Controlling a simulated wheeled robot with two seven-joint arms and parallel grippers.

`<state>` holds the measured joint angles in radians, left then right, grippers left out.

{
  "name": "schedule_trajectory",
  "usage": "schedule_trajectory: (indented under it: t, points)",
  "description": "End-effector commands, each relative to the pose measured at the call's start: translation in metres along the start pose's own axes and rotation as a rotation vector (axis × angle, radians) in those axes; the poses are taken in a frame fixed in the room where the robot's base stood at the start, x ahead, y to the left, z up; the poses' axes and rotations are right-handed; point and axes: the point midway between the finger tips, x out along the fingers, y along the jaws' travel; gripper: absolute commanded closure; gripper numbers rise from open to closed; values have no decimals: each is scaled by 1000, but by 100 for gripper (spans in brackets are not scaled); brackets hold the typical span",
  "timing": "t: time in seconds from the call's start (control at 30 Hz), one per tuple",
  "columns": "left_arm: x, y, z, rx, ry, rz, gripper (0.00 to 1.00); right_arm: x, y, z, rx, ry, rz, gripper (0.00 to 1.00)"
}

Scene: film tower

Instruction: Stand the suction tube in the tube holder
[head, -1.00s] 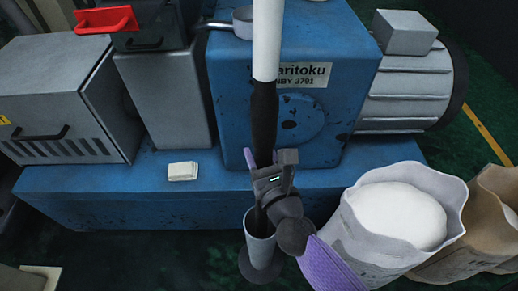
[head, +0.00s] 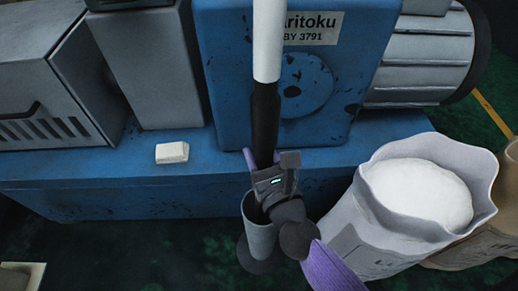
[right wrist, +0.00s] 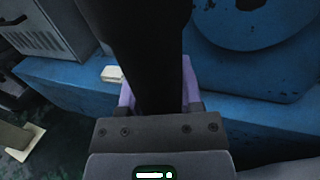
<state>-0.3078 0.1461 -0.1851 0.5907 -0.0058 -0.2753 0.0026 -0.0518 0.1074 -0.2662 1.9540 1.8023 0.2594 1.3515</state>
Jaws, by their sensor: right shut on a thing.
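The suction tube (head: 265,115) is upright, with a white upper part and a black lower part. My right gripper (head: 256,163) is shut around the black part, low on the tube. In the right wrist view the black tube (right wrist: 157,60) stands between the purple fingers of my right gripper (right wrist: 157,88). The tube holder (head: 260,240) is a grey cylinder on a round base, standing on the floor directly below the gripper. The tube's lower end is at or inside the holder's mouth; the gripper hides part of it, so I cannot tell how deep. My left gripper is not in view.
A blue machine (head: 215,75) on a blue plinth (head: 110,195) stands behind the tube. A small cream block (head: 172,152) lies on the plinth. An open sack with white contents (head: 420,195) stands right of my arm, with a brown sack (head: 490,230) beside it.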

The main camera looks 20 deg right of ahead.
Motion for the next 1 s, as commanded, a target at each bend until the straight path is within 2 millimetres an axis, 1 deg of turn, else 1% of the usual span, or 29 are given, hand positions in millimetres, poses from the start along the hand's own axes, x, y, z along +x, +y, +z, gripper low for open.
schedule_trajectory:
  t: [0.07, 0.37, 0.4, 0.57, 0.83, 0.93, 1.0]
  points:
    - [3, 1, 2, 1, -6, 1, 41, 0, 0, -3, 0, -2, 0, 100]
    - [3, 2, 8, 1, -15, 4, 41, 0, 0, -2, 0, -3, 0, 100]
    - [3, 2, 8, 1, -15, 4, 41, 0, 0, -2, 0, -3, 0, 48]
    - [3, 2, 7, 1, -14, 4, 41, 0, 0, -2, -1, -2, 0, 14]
    - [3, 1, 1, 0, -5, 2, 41, -2, 0, -4, -1, 1, 0, 13]
    - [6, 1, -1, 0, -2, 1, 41, -13, 0, -6, 0, 3, 1, 13]
    - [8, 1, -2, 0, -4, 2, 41, -28, 0, -6, -1, 5, 0, 13]
